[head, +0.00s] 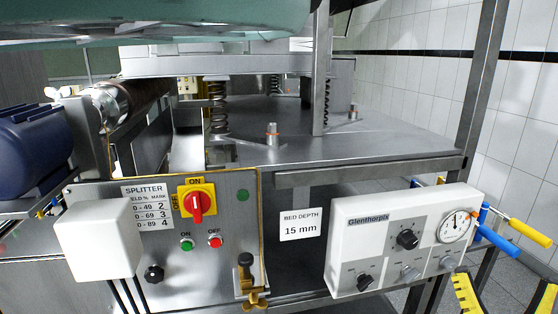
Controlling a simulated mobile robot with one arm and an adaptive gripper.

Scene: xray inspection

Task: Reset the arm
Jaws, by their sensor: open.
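My gripper (506,285) shows only in part at the bottom right corner of the head view. Its two yellow and black fingers stand apart with a gap between them, and I see nothing held there. The rest of the gripper and my arm are outside the frame. The fingers appear below the blue and yellow handles (497,230) and to the right of the white Glenthorpix control box (403,240). I cannot tell how far they are from either.
A steel machine table (350,148) with springs and posts fills the middle. A splitter panel (215,215) with a red switch (197,203) stands at front left. A blue motor (32,150) is at far left. A metal upright (483,75) stands at right before a tiled wall (405,85).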

